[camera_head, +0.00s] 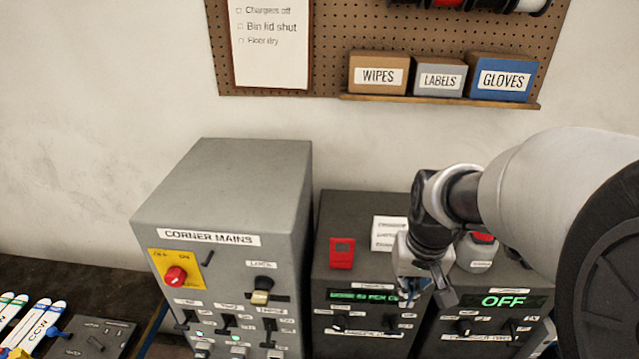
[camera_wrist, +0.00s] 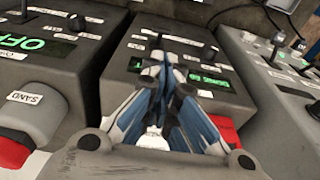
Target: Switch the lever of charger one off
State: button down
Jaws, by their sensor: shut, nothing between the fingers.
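Two dark charger units stand side by side, and I cannot read which one is charger one. The middle unit (camera_head: 340,275) has a lit green display with small text. Its front has a dark control at left (camera_head: 338,323) and another at right (camera_head: 390,322). The right unit (camera_head: 505,327) shows OFF on its display. In the wrist view the OFF unit (camera_wrist: 62,75) is at left and the green-display unit (camera_wrist: 118,62) is in the middle, with a small black lever (camera_wrist: 209,52). My gripper (camera_head: 443,295) is shut and empty, above the units' fronts; its fingers (camera_wrist: 165,62) partly hide the middle unit's face.
The grey corner mains cabinet (camera_head: 225,200) stands taller at left, with a red knob (camera_head: 175,276) and several switches. Pens (camera_head: 38,325) lie on the bench at far left. A pegboard shelf (camera_head: 440,101) with boxes hangs behind. Red parts sit on top of both units.

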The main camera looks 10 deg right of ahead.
aim_at(392, 327)
jog(key=f+b, duration=0.1)
jog(key=f, duration=0.3)
jog(key=w+f+b, duration=0.1)
jog(key=f, duration=0.4)
jog(key=w+f+b, duration=0.1)
jog(key=f, duration=0.4)
jog(key=shift+d, duration=0.3)
